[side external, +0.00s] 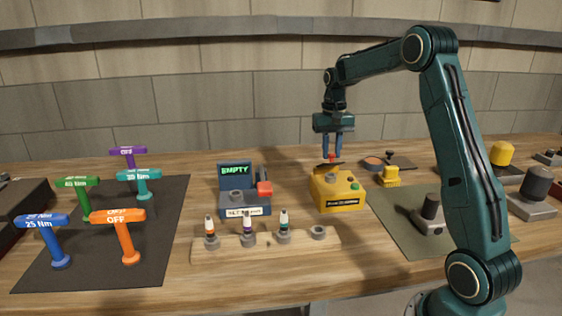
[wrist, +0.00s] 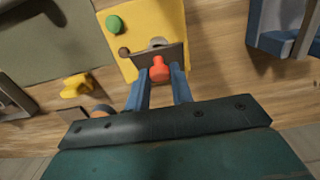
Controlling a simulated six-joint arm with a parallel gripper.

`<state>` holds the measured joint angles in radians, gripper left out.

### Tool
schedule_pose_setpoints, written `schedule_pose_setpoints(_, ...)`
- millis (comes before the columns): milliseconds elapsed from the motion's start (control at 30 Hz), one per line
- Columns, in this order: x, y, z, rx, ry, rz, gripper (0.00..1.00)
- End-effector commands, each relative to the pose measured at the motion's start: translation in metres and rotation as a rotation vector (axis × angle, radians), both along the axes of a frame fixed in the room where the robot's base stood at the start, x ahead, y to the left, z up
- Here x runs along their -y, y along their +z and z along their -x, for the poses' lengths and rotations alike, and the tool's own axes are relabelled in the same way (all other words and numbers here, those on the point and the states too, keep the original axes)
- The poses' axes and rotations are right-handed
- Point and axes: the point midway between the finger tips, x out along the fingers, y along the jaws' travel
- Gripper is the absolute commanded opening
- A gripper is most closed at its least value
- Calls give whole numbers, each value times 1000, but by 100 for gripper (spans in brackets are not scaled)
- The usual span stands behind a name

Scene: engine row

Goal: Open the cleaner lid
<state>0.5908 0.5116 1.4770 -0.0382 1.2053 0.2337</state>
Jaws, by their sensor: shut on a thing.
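The cleaner is a yellow box (side external: 339,194) with a green button, standing right of the middle in the side view; it also shows in the wrist view (wrist: 172,18). Its dark lid (side external: 322,168) looks tilted up, with a grey part of the box showing under or beside it. The lid also shows in the wrist view (wrist: 175,53). A red knob (wrist: 159,69) stands on the lid. My gripper (side external: 332,155) reaches down from above, its blue fingers shut on the red knob. The lid's hinge is hard to make out.
A dark blue device (side external: 245,208) reading EMPTY stands left of the cleaner. In front is a wooden rack (side external: 265,246) with several small bottles. A small yellow block (side external: 391,177) stands close on the right. Coloured T-handled tools stand on a dark mat (side external: 95,262) at left.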

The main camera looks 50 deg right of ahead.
Motion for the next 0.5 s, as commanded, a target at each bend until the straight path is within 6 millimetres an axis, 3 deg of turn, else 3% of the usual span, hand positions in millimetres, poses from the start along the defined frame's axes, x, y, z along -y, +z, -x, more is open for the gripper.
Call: schedule_pose_setpoints(500, 4, 3, -4, -60, 6, -56, 0)
